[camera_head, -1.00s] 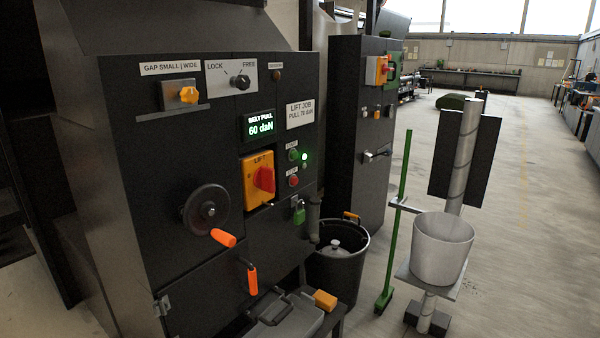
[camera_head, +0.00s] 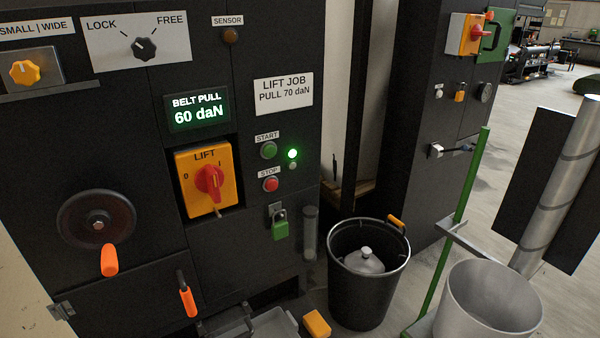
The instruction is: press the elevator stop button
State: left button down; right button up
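The red stop button (camera_head: 271,185) sits on the dark machine panel under a label reading STOP. The green start button (camera_head: 269,150) is just above it. A lit green lamp (camera_head: 292,154) is to the right of the buttons. The red rotary LIFT switch (camera_head: 209,183) on its yellow plate is left of the stop button. The display (camera_head: 197,111) reads BELT PULL 60 daN. A sign (camera_head: 284,93) reads LIFT JOB, PULL 70 daN. Neither of my grippers is in view.
A handwheel (camera_head: 96,220) with an orange grip and an orange-handled lever (camera_head: 187,297) project from the lower panel. A green padlock (camera_head: 280,225) hangs below the stop button. A black bucket (camera_head: 370,290) and a metal bucket (camera_head: 488,300) stand to the right.

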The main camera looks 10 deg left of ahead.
aim_at(271, 185)
jog(key=i+l+u, duration=0.1)
jog(key=l, duration=0.25)
jog(key=i+l, duration=0.25)
jog(key=l, duration=0.15)
jog(key=i+l+u, duration=0.15)
jog(key=l, duration=0.2)
jog(key=i+l, duration=0.15)
jog(key=l, duration=0.25)
jog(key=u, duration=0.05)
